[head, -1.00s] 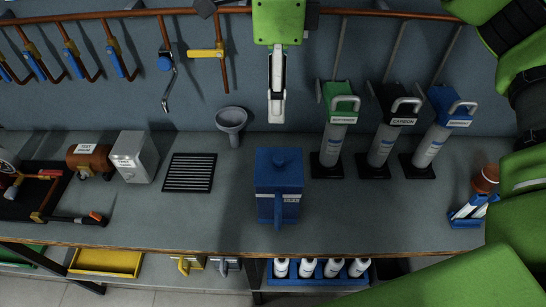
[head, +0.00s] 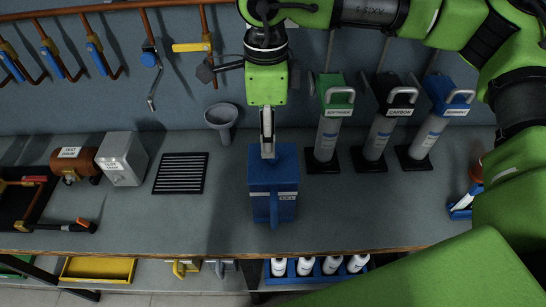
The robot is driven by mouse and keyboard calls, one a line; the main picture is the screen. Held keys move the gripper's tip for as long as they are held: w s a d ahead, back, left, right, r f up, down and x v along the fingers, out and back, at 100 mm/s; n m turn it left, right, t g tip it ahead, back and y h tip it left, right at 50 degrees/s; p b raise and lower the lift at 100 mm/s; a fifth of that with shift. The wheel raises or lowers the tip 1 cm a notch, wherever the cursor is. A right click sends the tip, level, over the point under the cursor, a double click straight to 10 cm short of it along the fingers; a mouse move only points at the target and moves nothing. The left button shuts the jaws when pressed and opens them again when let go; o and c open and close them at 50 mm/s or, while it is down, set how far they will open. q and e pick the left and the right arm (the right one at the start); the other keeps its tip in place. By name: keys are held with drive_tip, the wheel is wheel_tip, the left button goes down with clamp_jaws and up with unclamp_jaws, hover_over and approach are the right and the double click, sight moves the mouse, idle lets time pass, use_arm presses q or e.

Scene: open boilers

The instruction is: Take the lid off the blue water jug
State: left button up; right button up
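The blue water jug (head: 273,205) stands upright on the grey workbench, with a pale label band and a handle on its front. Its blue lid (head: 286,158) is on the jug. My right gripper (head: 268,152) points down from above, with its fingertips at the middle of the lid, where they hide the knob. The fingers are seen edge-on, so I cannot tell whether they are shut on the knob. My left gripper is not in view.
Green, black and blue filter units (head: 334,110) (head: 390,115) (head: 440,110) stand right of the jug. A grey funnel (head: 221,118) and black grate (head: 181,172) are to its left. Bench is clear around the jug's front. My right arm covers the upper right.

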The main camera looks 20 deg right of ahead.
drive_tip(key=shift+d+f+p, duration=0.1)
drive_tip(key=shift+f+p, duration=0.15)
drive_tip(key=shift+p, duration=0.05)
drive_tip(key=f+p, duration=0.2)
drive_tip(key=f, duration=0.1)
drive_tip(key=shift+s+d+f, duration=0.2)
drive_tip(key=shift+d, duration=0.15)
drive_tip(key=shift+f, duration=0.4)
drive_tip(key=shift+w+f, duration=0.1)
drive_tip(key=shift+f, duration=0.2)
drive_tip(key=c, duration=1)
